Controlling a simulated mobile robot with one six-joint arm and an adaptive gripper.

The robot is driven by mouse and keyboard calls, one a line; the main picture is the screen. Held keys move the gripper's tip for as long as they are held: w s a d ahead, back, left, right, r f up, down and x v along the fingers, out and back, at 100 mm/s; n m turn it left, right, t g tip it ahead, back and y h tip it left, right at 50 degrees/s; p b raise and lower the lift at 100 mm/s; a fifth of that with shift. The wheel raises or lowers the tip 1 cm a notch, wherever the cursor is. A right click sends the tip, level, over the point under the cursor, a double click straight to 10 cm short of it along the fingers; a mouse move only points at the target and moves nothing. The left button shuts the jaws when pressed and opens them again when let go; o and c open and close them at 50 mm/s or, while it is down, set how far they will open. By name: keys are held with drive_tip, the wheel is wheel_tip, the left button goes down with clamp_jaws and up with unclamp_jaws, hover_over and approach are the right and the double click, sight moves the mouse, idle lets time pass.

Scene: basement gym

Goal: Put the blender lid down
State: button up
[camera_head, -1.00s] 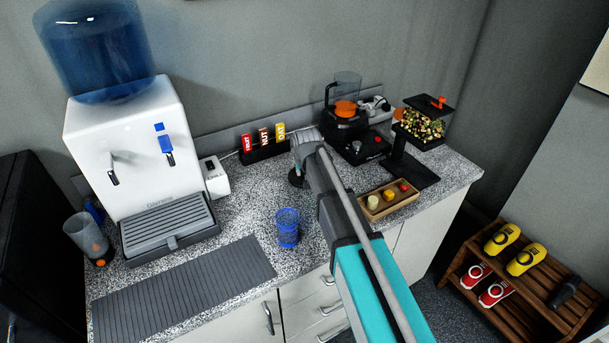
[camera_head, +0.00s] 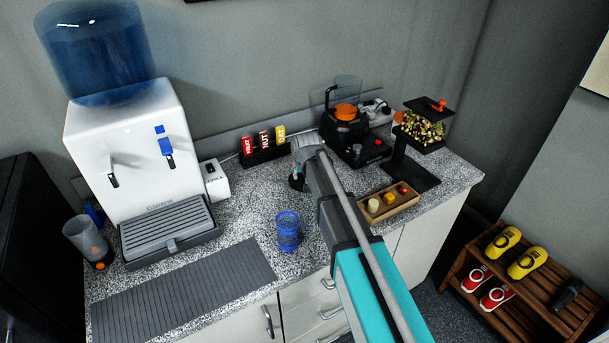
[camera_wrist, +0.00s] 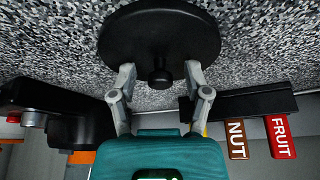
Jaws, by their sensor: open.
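The blender lid (camera_wrist: 160,40) is a black disc with a small round knob. It lies on the speckled counter, knob towards my gripper (camera_wrist: 160,76) in the wrist view. My gripper's two grey fingers are apart on either side of the knob, with visible gaps, not closed on it. In the head view my gripper (camera_head: 298,165) hangs low over the counter, and only a dark edge of the lid (camera_head: 296,184) shows beneath it. The blender (camera_head: 344,132), with a black base and clear jar, stands to the right and behind.
A rack of FRUIT and NUT bars (camera_head: 264,153) stands close behind my gripper. A blue cup (camera_head: 288,232) stands in front. A small wooden tray (camera_head: 397,206) is to the right, a water dispenser (camera_head: 130,145) to the left. Bare counter (camera_head: 245,205) lies between dispenser and gripper.

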drive_tip(key=shift+r, duration=0.15)
drive_tip(key=p+v, duration=1.1)
drive_tip(key=v, duration=0.1)
idle(0.5)
drive_tip(key=shift+d, duration=0.1)
idle(0.6)
drive_tip(key=s+d+f+m+g, duration=0.1)
drive_tip(key=s+d+g, duration=0.3)
drive_tip(key=s+d, duration=1.7)
drive_tip(key=shift+s+d+f+m+h, duration=0.15)
drive_tip(key=shift+d+f+m+h, duration=0.2)
drive_tip(key=shift+d+m, duration=0.3)
